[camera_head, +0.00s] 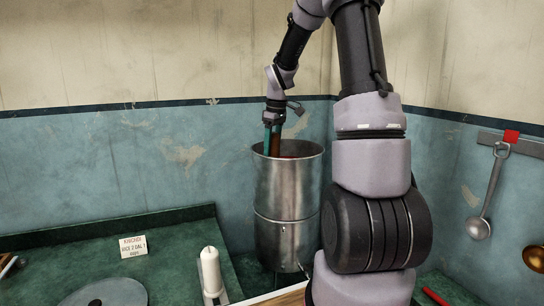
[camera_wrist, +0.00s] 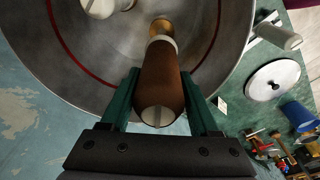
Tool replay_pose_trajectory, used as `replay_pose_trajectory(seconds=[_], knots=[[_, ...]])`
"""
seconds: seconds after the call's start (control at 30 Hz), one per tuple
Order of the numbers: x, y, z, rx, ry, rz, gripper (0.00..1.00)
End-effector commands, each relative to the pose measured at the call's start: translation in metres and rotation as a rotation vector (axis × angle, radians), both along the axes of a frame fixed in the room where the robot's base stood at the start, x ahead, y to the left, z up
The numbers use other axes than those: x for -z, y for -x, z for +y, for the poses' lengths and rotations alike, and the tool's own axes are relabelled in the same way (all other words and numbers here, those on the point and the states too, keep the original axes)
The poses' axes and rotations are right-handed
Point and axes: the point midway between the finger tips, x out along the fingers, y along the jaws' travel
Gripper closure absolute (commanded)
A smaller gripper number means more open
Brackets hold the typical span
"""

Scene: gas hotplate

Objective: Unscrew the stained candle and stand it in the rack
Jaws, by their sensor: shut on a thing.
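The stained candle (camera_wrist: 160,82) is brown, with a pale cap at its near end and a brass-coloured fitting at its far end. My gripper (camera_wrist: 160,98) is shut on it, one teal finger on each side. In the head view my gripper (camera_head: 272,138) points down into the open top of a tall steel filter pot (camera_head: 288,190), and a brown strip of the candle shows between the fingers. Whether the fitting still sits in the pot floor, I cannot tell. A white candle (camera_wrist: 103,7) stands inside the pot. A white candle (camera_head: 210,270) stands on the counter, apparently in a pale rack (camera_head: 222,297).
A round grey lid (camera_head: 110,293) lies on the green counter (camera_head: 175,237), near a small sign (camera_head: 133,246). The pot's wall surrounds the candle. A ladle (camera_head: 490,200) hangs at the right. A blue cup (camera_wrist: 297,114) and several small items show in the wrist view.

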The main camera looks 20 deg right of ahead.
Motion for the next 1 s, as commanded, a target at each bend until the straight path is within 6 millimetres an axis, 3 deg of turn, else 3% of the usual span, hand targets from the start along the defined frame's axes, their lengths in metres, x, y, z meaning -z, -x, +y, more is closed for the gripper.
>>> replay_pose_trajectory(seconds=[1.0], knots=[[-0.103,0.0,0.0,0.0,0.001,-0.002,1.0]])
